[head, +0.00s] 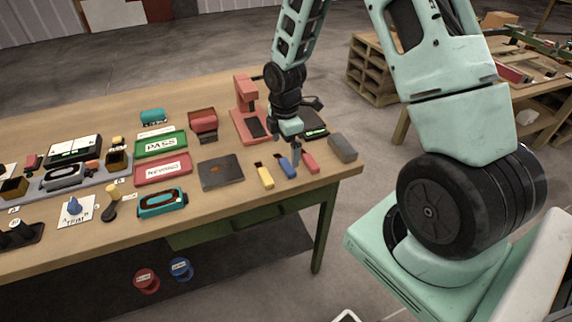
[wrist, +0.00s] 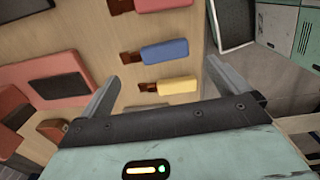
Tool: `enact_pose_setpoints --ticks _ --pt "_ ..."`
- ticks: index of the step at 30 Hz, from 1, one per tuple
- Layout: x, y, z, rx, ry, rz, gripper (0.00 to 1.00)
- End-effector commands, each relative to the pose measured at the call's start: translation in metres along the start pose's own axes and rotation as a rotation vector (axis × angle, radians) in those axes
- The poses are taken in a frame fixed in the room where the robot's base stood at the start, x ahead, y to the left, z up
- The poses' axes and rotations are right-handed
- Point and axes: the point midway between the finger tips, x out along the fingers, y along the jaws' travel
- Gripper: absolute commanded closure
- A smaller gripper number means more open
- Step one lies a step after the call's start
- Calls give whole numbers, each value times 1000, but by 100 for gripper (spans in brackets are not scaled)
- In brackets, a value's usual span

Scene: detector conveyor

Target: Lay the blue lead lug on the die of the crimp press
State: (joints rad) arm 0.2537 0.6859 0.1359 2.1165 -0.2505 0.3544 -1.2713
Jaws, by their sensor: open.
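The blue lead lug (head: 287,166) lies on the table between a yellow lug (head: 265,176) and a red lug (head: 310,163). In the wrist view, the blue lug (wrist: 166,51) has a brown end on its left. My gripper (head: 297,155) is open and empty, above the lugs with its fingers pointing down. In the wrist view, my gripper (wrist: 161,72) has the blue lug showing between and beyond its fingertips. The red crimp press (head: 245,94) stands behind the lugs. A dark plate, apparently its die (head: 256,128), lies bare on its base, partly beside my arm.
A grey block (head: 342,148) sits near the table's right end. A dark square plate (head: 221,172) lies left of the yellow lug. A red holder (head: 203,122), a green PASS tray (head: 161,143) and a red tray (head: 163,168) are further left.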

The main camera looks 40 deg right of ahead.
Motion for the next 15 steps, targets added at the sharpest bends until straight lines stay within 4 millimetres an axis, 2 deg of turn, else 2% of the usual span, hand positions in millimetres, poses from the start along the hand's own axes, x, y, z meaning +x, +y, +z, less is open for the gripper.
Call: enact_pose_setpoints --ticks 8,15 --pt "17 1 1 0 0 -2 0" --pt "47 2 3 0 0 -3 0"
